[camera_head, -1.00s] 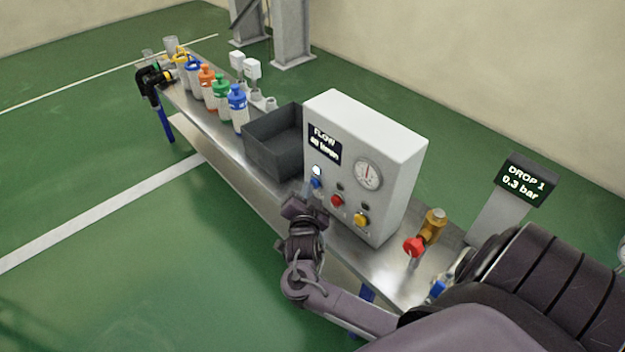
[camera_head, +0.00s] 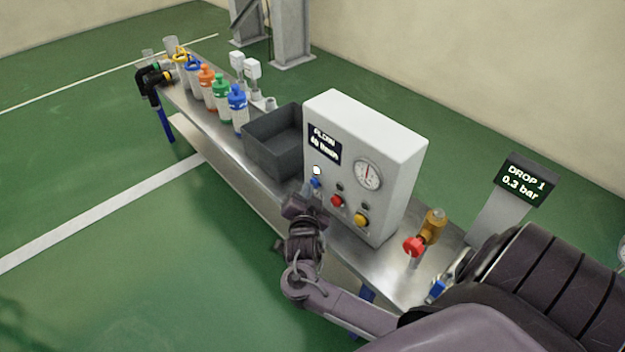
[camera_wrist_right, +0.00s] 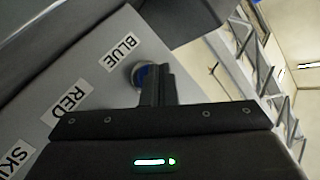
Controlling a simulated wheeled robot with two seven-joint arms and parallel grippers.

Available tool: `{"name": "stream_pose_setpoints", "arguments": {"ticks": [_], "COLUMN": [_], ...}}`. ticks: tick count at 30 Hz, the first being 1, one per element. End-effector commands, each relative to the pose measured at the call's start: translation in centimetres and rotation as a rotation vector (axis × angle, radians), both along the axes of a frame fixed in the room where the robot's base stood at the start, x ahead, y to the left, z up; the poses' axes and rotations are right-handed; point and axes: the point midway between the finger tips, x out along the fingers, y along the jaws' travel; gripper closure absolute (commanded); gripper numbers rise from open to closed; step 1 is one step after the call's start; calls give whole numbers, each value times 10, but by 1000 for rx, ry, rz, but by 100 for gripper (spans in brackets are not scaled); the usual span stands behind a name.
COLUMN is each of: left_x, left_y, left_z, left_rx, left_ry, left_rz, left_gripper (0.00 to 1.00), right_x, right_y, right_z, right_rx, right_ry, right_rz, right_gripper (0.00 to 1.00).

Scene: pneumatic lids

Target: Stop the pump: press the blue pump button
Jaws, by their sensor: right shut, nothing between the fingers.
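The blue pump button (camera_head: 315,183) is on the front of a white control box (camera_head: 392,135), below a lit white lamp (camera_head: 317,170). My right gripper (camera_head: 309,198) is shut and empty, with its fingertips close in front of the blue button. In the right wrist view the shut fingers (camera_wrist_right: 157,83) partly cover the blue button (camera_wrist_right: 139,74), next to the label BLUE (camera_wrist_right: 119,52). I cannot tell whether they touch it. My left gripper is not in view.
A red button (camera_head: 337,201) and a yellow button (camera_head: 361,219) sit to the right on the same panel, with a gauge (camera_head: 368,174) above. A dark bin (camera_head: 262,154) stands left of the box. A brass valve with a red knob (camera_head: 414,246) stands to the right.

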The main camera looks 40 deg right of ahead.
Motion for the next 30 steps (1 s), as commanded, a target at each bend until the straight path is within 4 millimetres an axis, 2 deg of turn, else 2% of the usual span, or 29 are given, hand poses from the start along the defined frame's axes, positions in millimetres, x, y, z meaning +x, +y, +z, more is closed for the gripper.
{"name": "stream_pose_setpoints", "arguments": {"ticks": [14,30], "left_x": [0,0], "left_y": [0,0], "left_z": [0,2], "left_rx": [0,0], "left_ry": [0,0], "left_rz": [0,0], "left_gripper": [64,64], "right_x": [0,0], "right_y": [-1,-12], "right_z": [0,1], "right_rx": [0,-2], "right_ry": [0,-2], "right_rz": [-1,-5], "right_gripper": [100,100]}}
